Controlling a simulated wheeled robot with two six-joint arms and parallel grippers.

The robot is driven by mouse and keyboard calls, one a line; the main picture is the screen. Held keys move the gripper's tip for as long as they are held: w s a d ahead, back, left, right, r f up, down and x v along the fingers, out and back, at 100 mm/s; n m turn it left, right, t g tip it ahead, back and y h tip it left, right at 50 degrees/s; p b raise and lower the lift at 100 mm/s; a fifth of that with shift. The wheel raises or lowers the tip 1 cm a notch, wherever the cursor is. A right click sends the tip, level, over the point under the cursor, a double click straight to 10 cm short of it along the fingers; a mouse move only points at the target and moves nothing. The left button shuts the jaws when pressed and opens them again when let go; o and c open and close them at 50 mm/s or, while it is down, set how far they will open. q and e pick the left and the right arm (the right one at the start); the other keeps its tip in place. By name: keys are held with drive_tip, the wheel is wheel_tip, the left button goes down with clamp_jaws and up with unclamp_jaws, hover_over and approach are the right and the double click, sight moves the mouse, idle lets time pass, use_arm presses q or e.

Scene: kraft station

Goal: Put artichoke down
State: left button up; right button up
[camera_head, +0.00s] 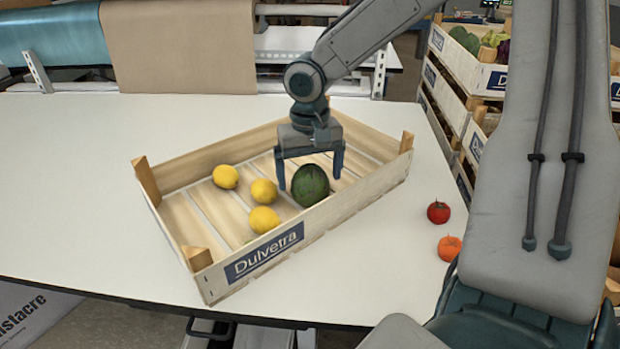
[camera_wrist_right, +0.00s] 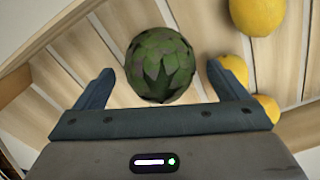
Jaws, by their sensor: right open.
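The green artichoke (camera_head: 310,185) rests inside the wooden crate (camera_head: 297,247), near its front right side. In the right wrist view the artichoke (camera_wrist_right: 160,65) sits between and just beyond the fingertips, with clear space on both sides. My right gripper (camera_head: 311,178) is open, its fingers pointing down into the crate around or just behind the artichoke. The same open gripper shows in the wrist view (camera_wrist_right: 160,83). My left gripper does not show.
Several yellow lemons (camera_head: 264,192) lie in the crate left of the artichoke. A red tomato (camera_head: 438,212) and an orange fruit or vegetable (camera_head: 449,248) lie on the white table (camera_head: 75,180) to the right. Stacked produce crates (camera_head: 462,68) stand behind right. The table's left is clear.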

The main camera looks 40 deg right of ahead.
wheel_tip(320, 180, up, 10)
drive_tip(key=shift+f+p, duration=0.1)
drive_tip(key=shift+p, duration=0.2)
drive_tip(key=shift+r, duration=0.3)
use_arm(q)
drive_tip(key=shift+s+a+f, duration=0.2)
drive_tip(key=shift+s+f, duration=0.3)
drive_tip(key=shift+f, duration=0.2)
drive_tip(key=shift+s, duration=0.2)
